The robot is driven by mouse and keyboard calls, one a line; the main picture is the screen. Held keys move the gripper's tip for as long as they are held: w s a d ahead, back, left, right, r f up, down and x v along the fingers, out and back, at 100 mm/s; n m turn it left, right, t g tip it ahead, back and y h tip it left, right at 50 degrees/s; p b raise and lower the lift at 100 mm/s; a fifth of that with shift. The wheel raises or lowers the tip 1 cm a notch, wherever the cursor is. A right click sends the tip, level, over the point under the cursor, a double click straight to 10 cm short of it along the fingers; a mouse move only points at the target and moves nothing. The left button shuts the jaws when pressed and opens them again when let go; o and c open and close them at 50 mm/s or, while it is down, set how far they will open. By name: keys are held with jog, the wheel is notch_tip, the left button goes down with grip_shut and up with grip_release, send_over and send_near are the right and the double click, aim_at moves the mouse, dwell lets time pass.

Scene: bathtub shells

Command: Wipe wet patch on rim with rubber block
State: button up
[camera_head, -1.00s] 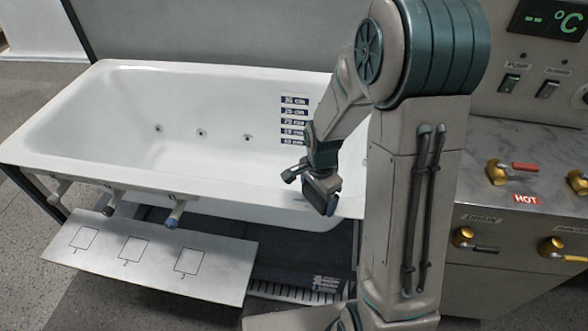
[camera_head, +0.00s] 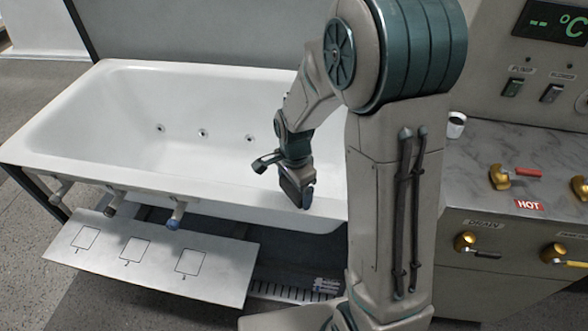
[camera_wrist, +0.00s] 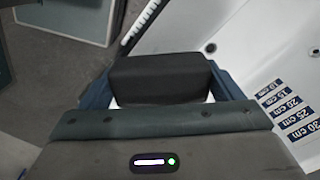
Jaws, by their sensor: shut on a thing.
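My gripper (camera_head: 296,188) is shut on a black rubber block (camera_wrist: 158,78), which fills the space between the fingers in the wrist view. In the head view the gripper points down at the front rim (camera_head: 225,203) of the white bathtub, toward its right end. The block is at or just above the rim; I cannot tell whether they touch. No wet patch can be made out now; the gripper and block cover part of the rim.
Handles (camera_head: 178,214) stick out along the tub's front, above a white panel (camera_head: 150,262) with marked squares. A control console (camera_head: 500,215) with valves and a white cup (camera_head: 456,124) stand at right. Depth labels (camera_wrist: 288,112) line the tub's inside.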

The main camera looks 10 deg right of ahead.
notch_tip(320, 180, up, 2)
jog(key=shift+a+p, duration=0.15)
jog(key=shift+p, duration=0.35)
jog(key=shift+r+p, duration=1.05)
jog(key=shift+r, duration=0.5)
jog(key=shift+f, duration=0.1)
